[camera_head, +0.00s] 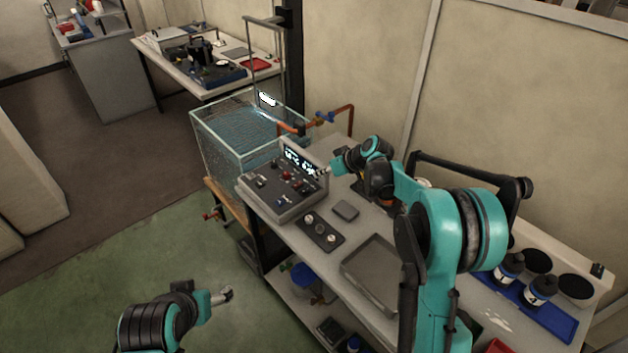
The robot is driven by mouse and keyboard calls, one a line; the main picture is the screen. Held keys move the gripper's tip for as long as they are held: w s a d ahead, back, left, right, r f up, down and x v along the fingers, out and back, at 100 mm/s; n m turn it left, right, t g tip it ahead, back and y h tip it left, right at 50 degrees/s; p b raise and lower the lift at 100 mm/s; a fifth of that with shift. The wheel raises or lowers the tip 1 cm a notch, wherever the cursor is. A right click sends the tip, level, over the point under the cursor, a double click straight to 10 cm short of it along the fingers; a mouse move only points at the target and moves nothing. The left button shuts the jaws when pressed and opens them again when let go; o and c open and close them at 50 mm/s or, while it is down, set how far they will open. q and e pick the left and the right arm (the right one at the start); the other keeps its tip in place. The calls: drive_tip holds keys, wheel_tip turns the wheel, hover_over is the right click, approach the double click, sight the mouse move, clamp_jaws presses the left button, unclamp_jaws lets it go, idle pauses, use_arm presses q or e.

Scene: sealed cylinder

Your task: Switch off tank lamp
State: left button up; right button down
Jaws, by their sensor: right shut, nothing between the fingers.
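The tank lamp (267,99) glows white on a thin frame above a glass tank (215,135) of water. A grey control box (283,205) with a lit display, red knobs and several small switches stands on the bench in front of the tank. My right gripper (324,171) is shut and empty beside the right end of the box's display; whether it touches the box is hard to tell. My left gripper (226,294) is low at the front, over the green floor and away from the bench. Its fingers are too small to read.
A dark plate with round knobs (319,232), a small grey pad (345,210) and an empty grey tray (376,270) lie on the bench. Copper pipes (335,115) with valves run behind. A blue tray (540,318) with dark jars lies at right.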

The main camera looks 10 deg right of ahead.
drive_tip(key=b, duration=0.2)
hover_over(305, 191)
drive_tip(key=f, duration=0.4)
drive_tip(key=s+f, duration=0.1)
drive_tip(key=f, duration=0.1)
drive_tip(key=shift+d+f, duration=0.15)
drive_tip(key=shift+f, duration=0.1)
wheel_tip(305, 191, down, 2)
drive_tip(key=shift+f+b, duration=0.25)
drive_tip(key=shift+b, duration=0.45)
drive_tip(key=shift+s+a+f, duration=0.15)
drive_tip(key=shift+a+f, duration=0.1)
drive_tip(key=shift+f, duration=0.35)
drive_tip(key=shift+s+a+f+h+b, duration=0.15)
drive_tip(key=shift+a+f+h+b, duration=0.15)
drive_tip(key=shift+f+b, duration=0.1)
drive_tip(key=shift+d+r, duration=0.15)
drive_tip(key=shift+d, duration=0.15)
